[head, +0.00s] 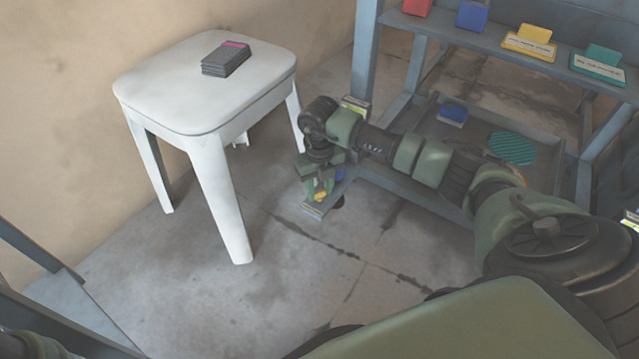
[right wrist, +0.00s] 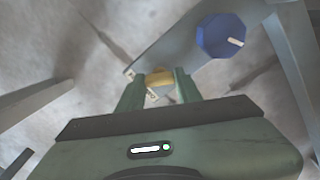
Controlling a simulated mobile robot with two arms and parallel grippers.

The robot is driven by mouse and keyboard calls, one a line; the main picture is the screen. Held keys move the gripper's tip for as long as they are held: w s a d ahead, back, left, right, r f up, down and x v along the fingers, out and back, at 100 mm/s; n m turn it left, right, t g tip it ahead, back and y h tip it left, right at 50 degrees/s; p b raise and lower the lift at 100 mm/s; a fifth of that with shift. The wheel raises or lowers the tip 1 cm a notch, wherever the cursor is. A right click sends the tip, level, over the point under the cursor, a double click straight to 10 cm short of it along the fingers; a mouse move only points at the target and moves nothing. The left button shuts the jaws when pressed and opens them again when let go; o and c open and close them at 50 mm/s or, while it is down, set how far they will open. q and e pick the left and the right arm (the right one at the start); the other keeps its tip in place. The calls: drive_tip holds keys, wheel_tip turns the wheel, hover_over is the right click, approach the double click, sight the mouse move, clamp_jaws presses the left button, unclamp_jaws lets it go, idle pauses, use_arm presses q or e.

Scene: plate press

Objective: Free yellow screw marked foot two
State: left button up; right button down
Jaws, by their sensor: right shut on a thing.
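The yellow screw (head: 320,196) is at the low grey foot (head: 330,196) of the rack frame, near the floor. My right gripper (head: 317,188) reaches down to it and is shut on it. In the right wrist view the yellow screw (right wrist: 158,77) shows between the two green fingertips (right wrist: 157,88). A small white tag with dark marks shows close to the screw; I cannot read it. I cannot tell how deep the screw sits in the foot. My left gripper is out of view.
A blue knob (right wrist: 220,36) sits on the same foot beside the screw. A white stool (head: 205,90) with a dark stacked block (head: 226,59) stands left. The rack's lower shelf (head: 480,125) holds a blue item and a green disc. Floor between stool and rack is clear.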

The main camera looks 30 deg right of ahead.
drive_tip(key=n+p, duration=0.2)
drive_tip(key=n, duration=0.1)
drive_tip(key=shift+r, duration=0.25)
drive_tip(key=shift+f+n+p, duration=0.15)
drive_tip(key=shift+n+p, duration=0.8)
drive_tip(key=shift+n, duration=0.65)
drive_tip(key=c, duration=1)
unclamp_jaws()
drive_tip(key=shift+o, duration=0.2)
